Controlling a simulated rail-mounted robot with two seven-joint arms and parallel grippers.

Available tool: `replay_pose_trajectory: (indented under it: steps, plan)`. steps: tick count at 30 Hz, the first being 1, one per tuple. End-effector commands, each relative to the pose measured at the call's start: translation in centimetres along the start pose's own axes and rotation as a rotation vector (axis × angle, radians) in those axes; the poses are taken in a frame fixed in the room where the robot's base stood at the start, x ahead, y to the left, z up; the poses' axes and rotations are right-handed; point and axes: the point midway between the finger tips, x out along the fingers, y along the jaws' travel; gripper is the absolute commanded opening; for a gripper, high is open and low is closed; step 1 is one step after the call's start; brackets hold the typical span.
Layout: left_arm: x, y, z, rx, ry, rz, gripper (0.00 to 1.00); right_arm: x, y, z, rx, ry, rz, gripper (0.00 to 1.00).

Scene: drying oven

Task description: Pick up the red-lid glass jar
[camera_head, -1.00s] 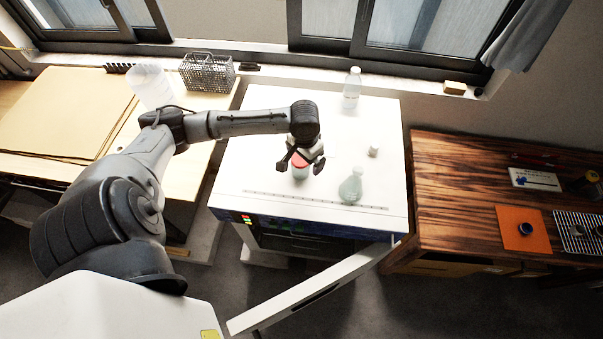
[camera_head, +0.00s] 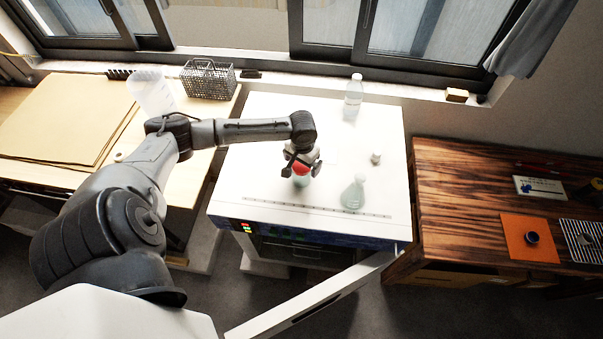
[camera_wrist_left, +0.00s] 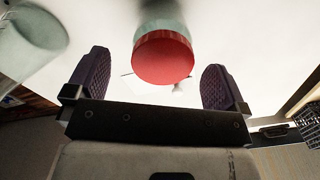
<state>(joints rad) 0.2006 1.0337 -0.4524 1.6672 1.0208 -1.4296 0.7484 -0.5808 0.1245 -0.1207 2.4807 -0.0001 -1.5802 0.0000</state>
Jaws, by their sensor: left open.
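The red-lid glass jar (camera_head: 301,173) stands on the white top of the drying oven (camera_head: 250,170). My left gripper (camera_head: 301,171) is directly over it, its fingers on either side of the lid. In the left wrist view the jar's red lid (camera_wrist_left: 163,57) shows between and beyond the two fingertips (camera_wrist_left: 158,80). There is a gap on both sides, and neither finger touches it. The left gripper is open and empty. Part of the jar is hidden by the gripper in the head view. My right gripper is not in view.
A glass flask (camera_head: 354,194) stands just right of the jar. A clear bottle (camera_head: 353,97) stands at the back, and a small white item (camera_head: 376,158) lies to the right. The oven door (camera_head: 315,295) hangs open at the front.

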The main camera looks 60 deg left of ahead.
Motion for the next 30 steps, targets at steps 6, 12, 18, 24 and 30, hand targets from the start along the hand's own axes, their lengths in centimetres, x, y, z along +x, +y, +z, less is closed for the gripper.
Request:
replay_pose_trajectory:
  steps: [6, 12, 18, 24, 30]
  plan:
    - [2.8, -0.3, 0.1, -0.002, -0.004, -0.001, 1.00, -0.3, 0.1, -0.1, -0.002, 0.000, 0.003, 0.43]
    - [4.6, -0.3, 0.1, 0.000, -0.001, -0.001, 1.00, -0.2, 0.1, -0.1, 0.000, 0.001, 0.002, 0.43]
    - [5.0, -0.3, 0.1, 0.001, 0.000, -0.001, 1.00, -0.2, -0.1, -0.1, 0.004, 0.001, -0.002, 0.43]
    - [4.9, -0.3, 0.1, 0.001, 0.000, -0.001, 0.91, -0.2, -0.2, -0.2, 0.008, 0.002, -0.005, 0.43]
    - [4.9, -0.3, 0.1, 0.001, 0.000, -0.001, 0.72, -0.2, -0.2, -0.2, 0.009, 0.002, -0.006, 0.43]
